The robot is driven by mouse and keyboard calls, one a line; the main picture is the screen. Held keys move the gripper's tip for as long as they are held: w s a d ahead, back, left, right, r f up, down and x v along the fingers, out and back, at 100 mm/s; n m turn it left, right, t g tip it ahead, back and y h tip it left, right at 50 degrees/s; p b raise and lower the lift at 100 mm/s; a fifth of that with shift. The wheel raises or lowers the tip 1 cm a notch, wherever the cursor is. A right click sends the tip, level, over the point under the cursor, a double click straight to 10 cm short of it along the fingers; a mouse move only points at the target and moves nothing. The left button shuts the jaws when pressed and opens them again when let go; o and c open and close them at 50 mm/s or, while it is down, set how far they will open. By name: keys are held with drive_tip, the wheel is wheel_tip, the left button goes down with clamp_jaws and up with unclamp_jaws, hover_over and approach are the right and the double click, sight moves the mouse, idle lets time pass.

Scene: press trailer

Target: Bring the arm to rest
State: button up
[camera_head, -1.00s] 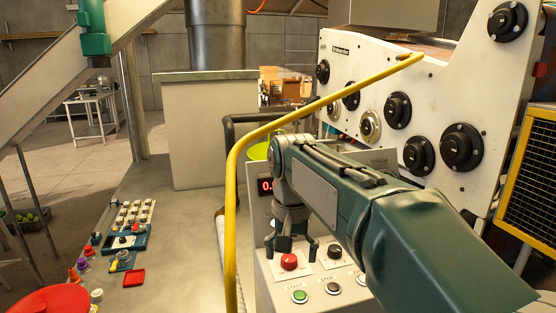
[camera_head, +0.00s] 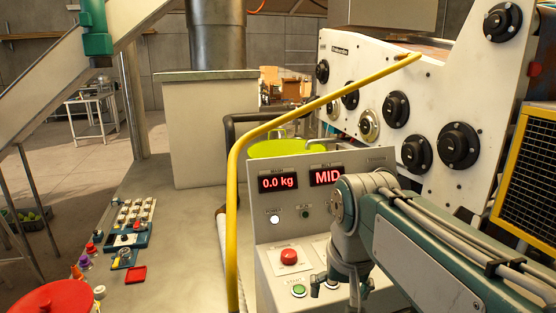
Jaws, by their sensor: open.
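My gripper (camera_head: 338,285) hangs at the end of my grey-green arm, low at the right of the middle, pointing down over the sloped front of the control panel (camera_head: 262,240). Its fingers are apart and nothing shows between them. The red button (camera_head: 289,257) and the green start button (camera_head: 299,290) lie just left of it. The arm hides the panel's right part. Whether the fingers touch the panel I cannot tell.
The panel's displays (camera_head: 278,182) read "0.0 kg" and "MID". A yellow rail (camera_head: 233,220) stands left of the panel. The white press side (camera_head: 355,60) with black knobs rises behind. A yellow-framed grille (camera_head: 530,170) is at right.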

drive_tip(key=s+d+f+t, duration=0.1)
drive_tip(key=s+d+f, duration=0.1)
drive_tip(key=s, duration=0.3)
drive_tip(key=s+d+f+t, duration=0.2)
drive_tip(key=s+d+f, duration=0.1)
drive_tip(key=s+f, duration=0.2)
drive_tip(key=shift+s+d+n, duration=0.3)
drive_tip(key=shift+s+n, duration=0.1)
